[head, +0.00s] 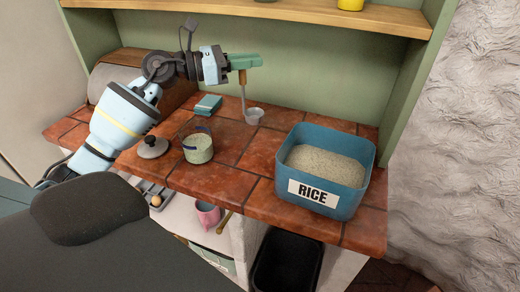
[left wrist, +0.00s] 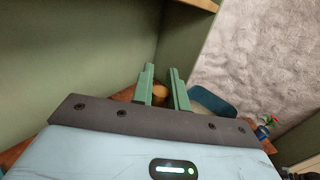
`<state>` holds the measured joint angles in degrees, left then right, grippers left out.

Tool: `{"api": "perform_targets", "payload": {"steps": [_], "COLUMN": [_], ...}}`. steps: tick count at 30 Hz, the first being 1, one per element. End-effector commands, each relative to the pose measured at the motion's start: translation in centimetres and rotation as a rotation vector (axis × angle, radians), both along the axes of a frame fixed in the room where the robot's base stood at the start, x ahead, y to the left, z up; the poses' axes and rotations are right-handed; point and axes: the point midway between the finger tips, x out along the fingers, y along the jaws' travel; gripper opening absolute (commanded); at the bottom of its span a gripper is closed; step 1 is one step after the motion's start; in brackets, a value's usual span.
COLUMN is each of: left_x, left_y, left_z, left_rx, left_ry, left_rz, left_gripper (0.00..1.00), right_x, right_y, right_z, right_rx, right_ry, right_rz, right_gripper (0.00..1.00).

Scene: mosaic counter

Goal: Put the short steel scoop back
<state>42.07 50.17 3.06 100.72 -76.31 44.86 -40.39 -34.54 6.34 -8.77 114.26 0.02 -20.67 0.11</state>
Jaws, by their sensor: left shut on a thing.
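My left gripper (head: 246,62) is shut on the short steel scoop (head: 254,115), holding it upright by its brown handle, with the small steel cup hanging at the bottom. The cup is low over the tiled counter, left of the rice bin; I cannot tell whether it touches the tiles. In the left wrist view the brown handle end (left wrist: 160,92) shows between the green fingers (left wrist: 163,92). The blue bin (head: 346,206) marked RICE holds pale grain. A clear jar (head: 197,147), partly filled with similar grain, stands open at the middle. My right gripper is out of view.
A dark round lid (head: 152,147) lies left of the jar. A teal block (head: 207,104) lies behind it. A wooden bread-box-like case (head: 135,58) stands back left. A shelf (head: 300,10) runs above. Below are a pink mug (head: 207,214) and a black bin (head: 286,262).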

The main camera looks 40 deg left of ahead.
Motion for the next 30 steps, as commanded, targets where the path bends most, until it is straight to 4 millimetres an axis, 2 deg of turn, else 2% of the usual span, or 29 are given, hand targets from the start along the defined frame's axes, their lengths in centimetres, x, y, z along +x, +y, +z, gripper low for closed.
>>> {"api": "perform_targets", "payload": {"steps": [4,11,21,30], "left_x": [0.4,0.5,0.5,0.5], "left_y": [-1.5,-1.8,-1.8,-1.7], "left_z": [0.0,-0.5,-5.7,-6.8], "left_rx": [0.003,0.001,-0.001,0.002], "left_ry": [-0.005,-0.003,-0.001,-0.003], "left_rz": [-0.013,-0.015,-0.016,-0.015], "left_gripper": [0.0,0.0,0.0,0.0], "right_x": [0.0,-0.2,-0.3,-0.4], "right_y": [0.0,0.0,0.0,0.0], "right_z": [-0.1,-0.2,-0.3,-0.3], "right_rx": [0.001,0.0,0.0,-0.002], "right_ry": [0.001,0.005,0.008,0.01], "right_rz": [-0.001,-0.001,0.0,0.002], "right_gripper": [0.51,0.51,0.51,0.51]}}
